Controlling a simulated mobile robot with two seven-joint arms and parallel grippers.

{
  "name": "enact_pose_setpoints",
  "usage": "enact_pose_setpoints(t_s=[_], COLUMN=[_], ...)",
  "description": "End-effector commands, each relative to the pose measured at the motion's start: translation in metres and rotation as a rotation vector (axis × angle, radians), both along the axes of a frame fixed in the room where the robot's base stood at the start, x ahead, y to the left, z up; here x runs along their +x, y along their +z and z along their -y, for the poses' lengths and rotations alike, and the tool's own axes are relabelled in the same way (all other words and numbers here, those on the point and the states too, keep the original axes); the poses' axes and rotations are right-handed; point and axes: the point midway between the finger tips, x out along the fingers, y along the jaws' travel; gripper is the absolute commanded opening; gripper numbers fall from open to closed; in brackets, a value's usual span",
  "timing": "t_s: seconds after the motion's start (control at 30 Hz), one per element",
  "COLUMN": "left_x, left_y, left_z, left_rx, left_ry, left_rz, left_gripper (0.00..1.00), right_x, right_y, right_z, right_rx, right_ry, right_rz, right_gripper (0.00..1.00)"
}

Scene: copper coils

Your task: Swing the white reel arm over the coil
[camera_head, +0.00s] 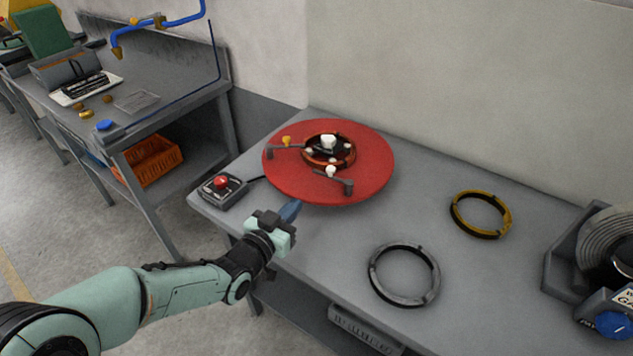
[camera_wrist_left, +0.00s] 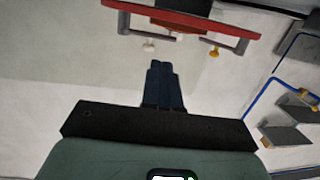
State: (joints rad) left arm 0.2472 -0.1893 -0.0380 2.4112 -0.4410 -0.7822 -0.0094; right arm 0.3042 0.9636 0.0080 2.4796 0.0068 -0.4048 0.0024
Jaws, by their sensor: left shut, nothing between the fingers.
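A red reel disc (camera_head: 288,180) lies on the bench with a copper coil (camera_head: 318,163) at its centre. The white reel arm is a grey bar with a white knob (camera_head: 331,172) and a post at its right end. Its bar lies at the coil's front side; I cannot tell whether it overlaps the coil. A second arm with a yellow knob (camera_head: 287,141) points toward the coil from the left. My left gripper (camera_head: 291,210) is shut and empty, in front of the disc, apart from both knobs. In the left wrist view, the shut fingers (camera_wrist_left: 165,72) show below the white knob (camera_wrist_left: 149,47). My right gripper is not in view.
A control box with a red button (camera_head: 221,182) stands left of the disc. A grey ring (camera_head: 434,278) and a yellow ring (camera_head: 507,220) lie to the right. A machine with a blue knob (camera_head: 614,324) stands at the far right. Bare bench lies between the disc and rings.

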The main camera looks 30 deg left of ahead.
Motion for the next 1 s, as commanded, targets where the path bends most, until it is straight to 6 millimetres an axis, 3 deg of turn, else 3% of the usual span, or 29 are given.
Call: enact_pose_setpoints(t_s=[0.3,0.5,0.7,1.0], left_x=[0.070,0.099,0.111,0.111], left_y=[-0.008,-0.010,-0.011,-0.012], left_z=[0.000,0.000,0.000,0.000], left_rx=[-0.001,-0.001,-0.001,0.000], left_ry=[-0.002,-0.001,0.000,0.000], left_rz=[-0.001,-0.001,0.000,0.000], left_gripper=[0.00,0.00,0.00,0.00], right_x=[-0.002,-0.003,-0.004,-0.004], right_y=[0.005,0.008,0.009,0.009], right_z=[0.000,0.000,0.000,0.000], right_rx=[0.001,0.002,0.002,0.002], right_ry=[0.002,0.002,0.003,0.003], right_rz=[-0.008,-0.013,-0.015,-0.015], right_gripper=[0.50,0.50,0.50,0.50])
